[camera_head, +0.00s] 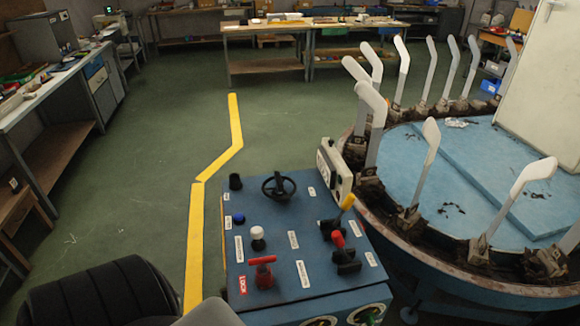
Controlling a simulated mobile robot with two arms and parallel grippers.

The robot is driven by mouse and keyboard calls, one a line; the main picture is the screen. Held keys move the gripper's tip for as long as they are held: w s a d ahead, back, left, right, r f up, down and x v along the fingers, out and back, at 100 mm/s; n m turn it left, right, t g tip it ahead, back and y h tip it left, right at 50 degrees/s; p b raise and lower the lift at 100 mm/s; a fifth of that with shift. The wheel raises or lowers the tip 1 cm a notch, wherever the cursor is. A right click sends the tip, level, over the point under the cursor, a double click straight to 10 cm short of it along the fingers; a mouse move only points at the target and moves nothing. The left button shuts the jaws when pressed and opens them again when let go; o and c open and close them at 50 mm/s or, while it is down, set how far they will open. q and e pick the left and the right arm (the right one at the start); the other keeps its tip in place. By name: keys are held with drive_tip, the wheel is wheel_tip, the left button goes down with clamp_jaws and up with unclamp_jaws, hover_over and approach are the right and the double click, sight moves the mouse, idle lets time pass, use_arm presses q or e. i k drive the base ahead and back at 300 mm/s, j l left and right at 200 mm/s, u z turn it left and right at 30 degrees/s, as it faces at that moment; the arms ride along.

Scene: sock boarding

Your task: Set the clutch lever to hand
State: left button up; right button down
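A blue control console (290,268) stands at the bottom centre. On its right side are a lever with a yellow knob (348,202) and a lever with a red knob (338,239), each on a black base and leaning. The labels beside them are too small to read, so I cannot tell which is the clutch lever or which position is hand. A red T-handle (263,261) stands at the console's front left by a red label. Neither of my grippers is in view.
The console also carries a black handwheel (279,186), a white knob (257,232) and a blue button (239,218). A round blue machine (400,160) with upright white sock forms stands close on the right. Green floor with a yellow line (195,240) is open on the left.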

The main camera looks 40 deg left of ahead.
sight(350, 199)
drive_tip(key=i+u, duration=0.2)
drive_tip(key=u, duration=0.2)
drive_tip(key=i+l+u, duration=0.15)
drive_tip(key=u, duration=0.25)
drive_tip(key=i+l+u, duration=0.2)
drive_tip(key=u, duration=0.15)
